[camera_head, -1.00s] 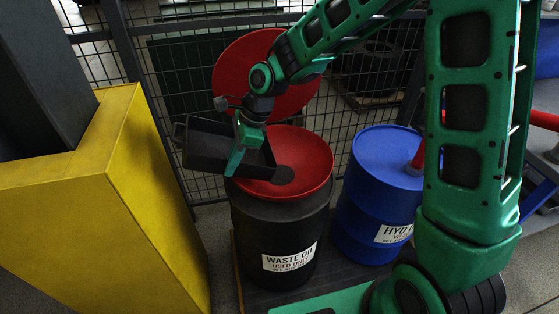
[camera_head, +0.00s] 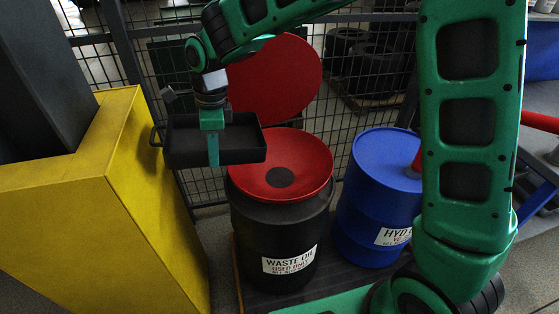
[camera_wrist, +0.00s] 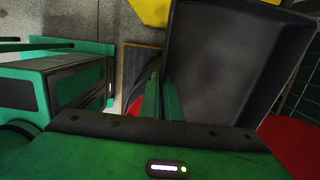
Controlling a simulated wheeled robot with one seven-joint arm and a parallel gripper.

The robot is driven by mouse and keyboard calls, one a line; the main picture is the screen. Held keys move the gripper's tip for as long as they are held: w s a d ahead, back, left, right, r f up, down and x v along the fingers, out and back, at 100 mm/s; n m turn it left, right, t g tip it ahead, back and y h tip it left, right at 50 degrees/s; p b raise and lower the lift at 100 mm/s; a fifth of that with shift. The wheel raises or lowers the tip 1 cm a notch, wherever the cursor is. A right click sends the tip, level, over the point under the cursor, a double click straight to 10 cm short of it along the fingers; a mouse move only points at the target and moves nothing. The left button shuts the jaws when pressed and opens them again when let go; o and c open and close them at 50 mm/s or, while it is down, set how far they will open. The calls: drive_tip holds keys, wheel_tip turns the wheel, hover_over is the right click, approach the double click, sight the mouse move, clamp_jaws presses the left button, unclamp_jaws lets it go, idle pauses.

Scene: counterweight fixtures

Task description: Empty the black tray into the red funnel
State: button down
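The black tray (camera_head: 245,155) is held roughly level in the head view, up and to the left of the red funnel (camera_head: 312,178). My gripper (camera_head: 212,145) is shut on the tray's near side wall, with one green finger down its outer face. The tray (camera_wrist: 235,65) fills the upper right of the wrist view, beside my gripper's fingers (camera_wrist: 161,100). Its visible inside looks bare and dark grey. The funnel sits on top of a black drum (camera_head: 270,225) and has a dark round centre. No liquid shows in its bowl.
A yellow block-like housing (camera_head: 80,210) stands close on the left. A blue drum (camera_head: 375,200) stands right of the black drum. A round red lid (camera_head: 275,85) stands upright behind the funnel, before a wire mesh fence (camera_head: 345,30).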

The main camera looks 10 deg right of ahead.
drive_tip(key=shift+h, duration=0.7)
drive_tip(key=r, duration=0.7)
drive_tip(key=a+r+b, duration=0.1)
drive_tip(key=r, duration=0.2)
drive_tip(key=shift+r, duration=2.9)
